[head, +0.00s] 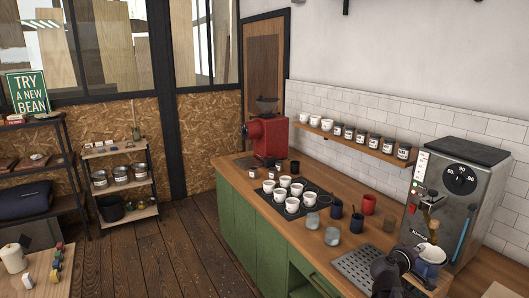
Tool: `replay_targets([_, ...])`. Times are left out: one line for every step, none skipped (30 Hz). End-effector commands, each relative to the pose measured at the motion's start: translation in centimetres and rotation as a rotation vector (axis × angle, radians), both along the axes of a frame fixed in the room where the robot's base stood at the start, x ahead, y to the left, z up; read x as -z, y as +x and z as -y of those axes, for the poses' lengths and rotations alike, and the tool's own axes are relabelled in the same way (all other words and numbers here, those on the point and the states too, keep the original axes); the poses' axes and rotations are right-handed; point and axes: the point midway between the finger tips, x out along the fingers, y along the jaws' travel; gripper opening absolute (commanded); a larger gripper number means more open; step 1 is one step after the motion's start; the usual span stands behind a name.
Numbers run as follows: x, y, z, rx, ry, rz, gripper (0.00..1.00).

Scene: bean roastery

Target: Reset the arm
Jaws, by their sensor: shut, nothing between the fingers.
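My gripper (408,257) and the dark end of my arm show at the bottom right, in front of the coffee machine (452,205). The gripper is shut and empty. It appears close beside a blue mug (431,268) with a pale inside; I cannot tell whether they touch. The rest of my arm is out of the frame below.
The wooden counter (312,254) carries white cups (292,205) on a dark mat, a red grinder (268,137), a red mug (369,204), dark mugs and a metal drip grate (356,268). A wall shelf (350,139) holds cups and jars.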

Motion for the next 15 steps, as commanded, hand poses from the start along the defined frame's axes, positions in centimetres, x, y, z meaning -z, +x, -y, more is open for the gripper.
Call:
replay_targets([0.8,-0.1,-0.8,0.016,0.053,0.008,0.00])
replay_targets([1.3,-0.2,-1.3,0.028,0.088,0.012,0.00])
replay_targets([2.0,-0.4,-2.0,0.043,0.136,0.016,0.00])
replay_targets([2.6,-0.5,-2.5,0.057,0.175,0.017,0.00])
replay_targets([3.2,-0.6,-3.1,0.069,0.213,0.018,0.00])
replay_targets([4.1,-0.8,-3.9,0.085,0.263,0.016,0.00])
replay_targets([4.7,-0.9,-4.5,0.096,0.302,0.014,0.00])
replay_targets([5.3,-1.0,-5.2,0.107,0.341,0.012,0.00])
replay_targets([6.1,-1.2,-6.1,0.120,0.391,0.004,0.00])
replay_targets([6.7,-1.3,-6.8,0.132,0.431,-0.002,0.00])
replay_targets([7.3,-1.5,-7.6,0.142,0.470,-0.009,0.00])
replay_targets([8.1,-1.7,-8.7,0.154,0.520,-0.021,0.00])
replay_targets([8.7,-1.8,-9.5,0.163,0.559,-0.031,0.00])
replay_targets([9.3,-2.0,-10.4,0.172,0.598,-0.041,0.00])
replay_targets([10.0,-2.3,-11.6,0.182,0.649,-0.059,0.00])
